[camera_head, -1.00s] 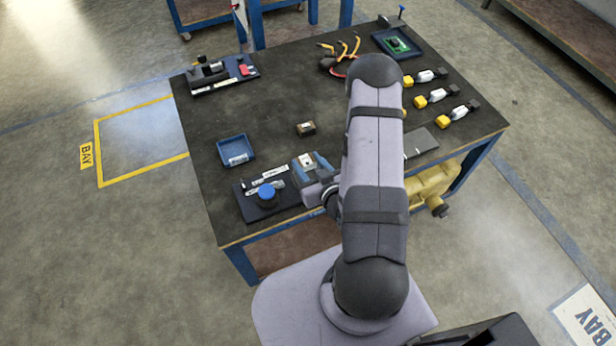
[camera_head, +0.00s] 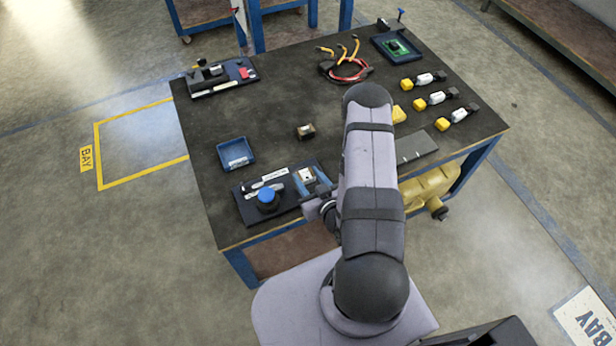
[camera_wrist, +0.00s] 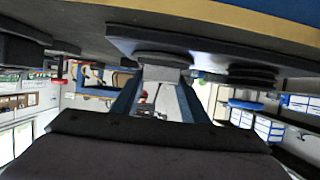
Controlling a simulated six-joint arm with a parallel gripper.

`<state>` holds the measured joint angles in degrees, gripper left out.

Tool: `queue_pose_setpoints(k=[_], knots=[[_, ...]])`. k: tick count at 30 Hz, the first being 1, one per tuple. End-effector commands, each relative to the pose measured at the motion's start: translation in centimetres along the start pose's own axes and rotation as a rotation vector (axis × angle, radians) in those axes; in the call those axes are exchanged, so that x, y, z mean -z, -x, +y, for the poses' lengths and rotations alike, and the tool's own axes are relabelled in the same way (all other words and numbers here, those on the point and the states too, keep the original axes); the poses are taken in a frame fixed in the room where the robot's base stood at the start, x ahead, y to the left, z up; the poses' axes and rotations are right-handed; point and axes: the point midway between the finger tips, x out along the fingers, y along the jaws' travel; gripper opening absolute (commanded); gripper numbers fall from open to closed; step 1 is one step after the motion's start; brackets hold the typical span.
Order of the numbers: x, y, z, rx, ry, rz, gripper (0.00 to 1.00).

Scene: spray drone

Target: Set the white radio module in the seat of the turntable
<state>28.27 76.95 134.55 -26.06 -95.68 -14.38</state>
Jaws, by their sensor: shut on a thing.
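The white radio module (camera_head: 306,175) is between the fingers of my gripper (camera_head: 312,182), over the right part of a dark base plate (camera_head: 284,211) at the table's near left corner. In the wrist view, which is upside down, my gripper (camera_wrist: 158,100) has its two blue fingers closed on the pale module (camera_wrist: 160,74). The module's far end is at or very close to a round grey disc (camera_wrist: 165,57), apparently the turntable. The seat itself is hidden, so I cannot tell whether the module is in it.
A blue-topped knob (camera_head: 268,196) stands on the same plate, left of my gripper. A grey flat plate (camera_head: 416,146) and several yellow-ended parts (camera_head: 437,98) are on the right. The table's middle is largely clear.

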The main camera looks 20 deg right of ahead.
Motion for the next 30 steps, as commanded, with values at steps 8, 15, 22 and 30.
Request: queue_pose_setpoints(k=[8,15,22,30], knots=[[-0.2,-0.1,0.0,0.000,0.000,0.001,0.14],[-0.2,-0.1,0.0,0.000,0.000,0.000,0.59],[0.1,0.0,0.0,0.000,0.000,0.000,0.59],[0.1,2.6,0.1,-0.003,-0.003,-0.003,0.59]])
